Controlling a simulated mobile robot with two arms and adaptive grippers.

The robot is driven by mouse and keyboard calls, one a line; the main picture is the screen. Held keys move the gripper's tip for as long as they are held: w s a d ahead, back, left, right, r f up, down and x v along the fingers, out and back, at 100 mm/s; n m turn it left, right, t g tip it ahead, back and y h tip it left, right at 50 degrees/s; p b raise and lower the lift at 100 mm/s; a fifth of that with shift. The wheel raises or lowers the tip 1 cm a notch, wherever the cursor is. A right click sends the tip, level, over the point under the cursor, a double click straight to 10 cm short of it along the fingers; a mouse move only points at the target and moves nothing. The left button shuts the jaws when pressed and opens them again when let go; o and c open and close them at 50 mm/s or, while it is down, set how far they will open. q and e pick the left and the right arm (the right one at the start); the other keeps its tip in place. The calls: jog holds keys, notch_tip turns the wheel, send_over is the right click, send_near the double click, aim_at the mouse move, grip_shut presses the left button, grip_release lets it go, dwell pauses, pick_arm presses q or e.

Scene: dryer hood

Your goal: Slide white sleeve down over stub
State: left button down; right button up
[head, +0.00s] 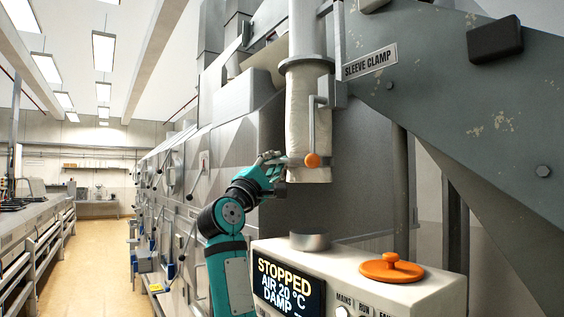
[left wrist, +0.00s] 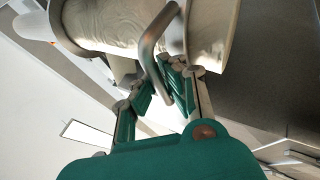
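The white sleeve (head: 306,125) hangs upright below a grey flange on a white pipe, with its lower end free in the air. A thin bent metal handle (left wrist: 149,48) curves out beside the sleeve's lower cuff in the left wrist view, where the sleeve (left wrist: 108,22) also shows. My left gripper (head: 268,162) is at the sleeve's lower left side. In the left wrist view its green pads (left wrist: 168,85) are close together on either side of the handle and look shut on it. The round metal stub (head: 309,240) stands on the control box below the sleeve, apart from it. My right gripper is out of view.
A clamp lever with an orange knob (head: 312,160) hangs in front of the sleeve, near the "SLEEVE CLAMP" label (head: 370,62). An orange lid (head: 391,268) lies on the control box (head: 345,262), right of the stub. Its display (head: 288,285) reads STOPPED.

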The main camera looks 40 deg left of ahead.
pick_arm(q)
jog(key=shift+w+f+b, duration=0.15)
jog(key=shift+f+b, duration=4.35)
jog(key=shift+f, duration=3.5)
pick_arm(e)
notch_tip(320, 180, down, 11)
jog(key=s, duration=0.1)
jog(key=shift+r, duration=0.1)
pick_arm(q)
jog(key=c, duration=1.5)
grip_release()
jog(key=shift+o, duration=0.6)
jog(key=shift+s+r, duration=0.1)
jog(key=shift+s, duration=0.1)
jog(key=v, duration=1.2)
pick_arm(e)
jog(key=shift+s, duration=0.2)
pick_arm(q)
jog(key=shift+a, duration=0.1)
